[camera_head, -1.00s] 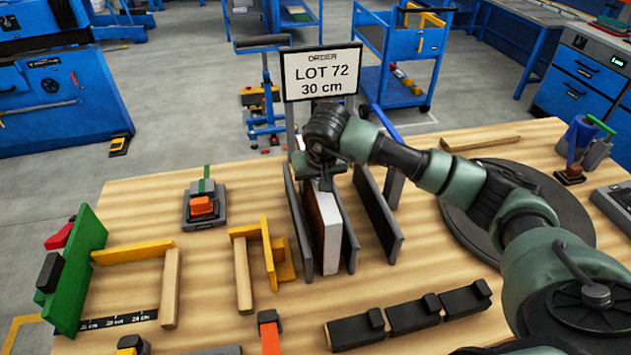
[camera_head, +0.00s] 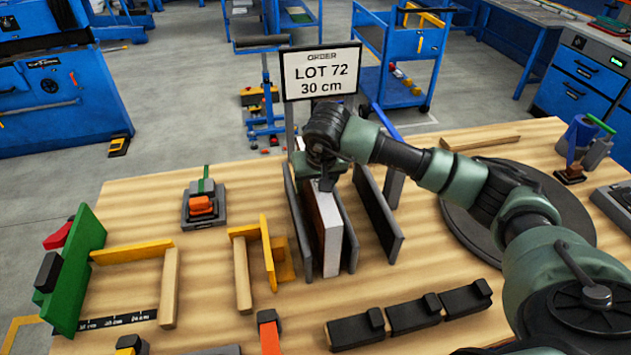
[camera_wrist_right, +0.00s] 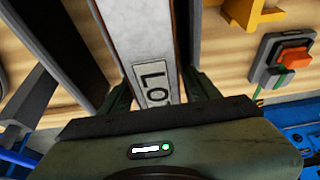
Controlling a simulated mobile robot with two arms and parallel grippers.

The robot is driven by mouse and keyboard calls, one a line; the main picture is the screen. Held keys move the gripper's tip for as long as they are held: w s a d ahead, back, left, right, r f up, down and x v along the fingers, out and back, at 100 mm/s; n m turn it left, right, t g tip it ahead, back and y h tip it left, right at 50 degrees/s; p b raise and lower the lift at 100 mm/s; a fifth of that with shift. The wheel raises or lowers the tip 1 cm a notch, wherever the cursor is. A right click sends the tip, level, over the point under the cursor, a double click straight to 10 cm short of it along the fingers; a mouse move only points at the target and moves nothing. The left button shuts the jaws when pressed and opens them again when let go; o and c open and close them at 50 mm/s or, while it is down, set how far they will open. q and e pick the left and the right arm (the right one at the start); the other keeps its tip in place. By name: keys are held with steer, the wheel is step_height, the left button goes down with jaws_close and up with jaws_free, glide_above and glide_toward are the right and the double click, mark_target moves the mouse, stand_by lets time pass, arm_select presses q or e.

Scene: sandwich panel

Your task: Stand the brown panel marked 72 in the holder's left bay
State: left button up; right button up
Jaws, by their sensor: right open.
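The panel (camera_head: 329,240), with a brown side face and a pale edge, stands upright in the holder's left bay, between the left grey divider (camera_head: 297,228) and the middle grey divider (camera_head: 350,244). In the right wrist view the panel's pale edge (camera_wrist_right: 150,42) carries a label of which only "LO" shows; the number is hidden. My right gripper (camera_head: 326,178) is at the panel's top far end. It is open, with its green fingers (camera_wrist_right: 162,92) on either side of the panel. I cannot tell whether either finger touches it. My left gripper is out of view.
A sign (camera_head: 320,73) reading LOT 72, 30 cm stands behind the holder. The right divider (camera_head: 380,212) bounds an empty bay. A yellow stop (camera_head: 268,252) is close at left, black blocks (camera_head: 412,314) in front, and a dark round disc (camera_head: 460,225) at right.

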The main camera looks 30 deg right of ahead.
steer(key=b+v, duration=0.2)
steer(key=v, duration=0.6)
